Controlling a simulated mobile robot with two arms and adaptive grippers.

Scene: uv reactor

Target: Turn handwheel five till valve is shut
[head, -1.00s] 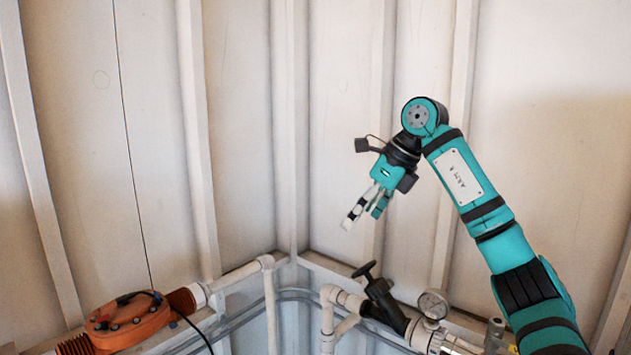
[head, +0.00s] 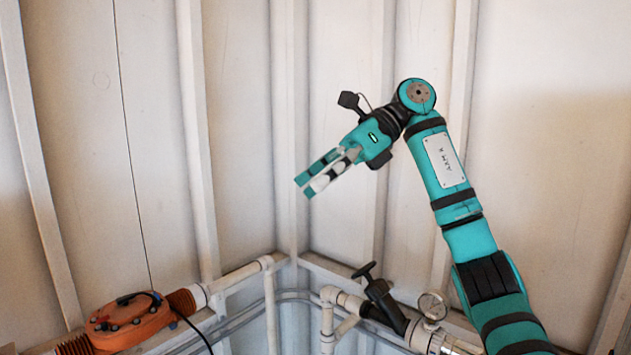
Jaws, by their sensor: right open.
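A black handwheel (head: 364,270) tops a black angled valve (head: 385,304) in the white pipe run at the lower middle of the head view. I cannot read a number on it. My right gripper (head: 308,187) is open and empty. It hangs in the air above and to the left of the handwheel, well apart from it, with its fingers pointing down-left. My left gripper does not show.
A round pressure gauge (head: 432,306) stands just right of the valve. An orange device (head: 128,322) with a black cable sits on the pipe at lower left. White pipes (head: 270,300) run along the ribbed walls into the corner.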

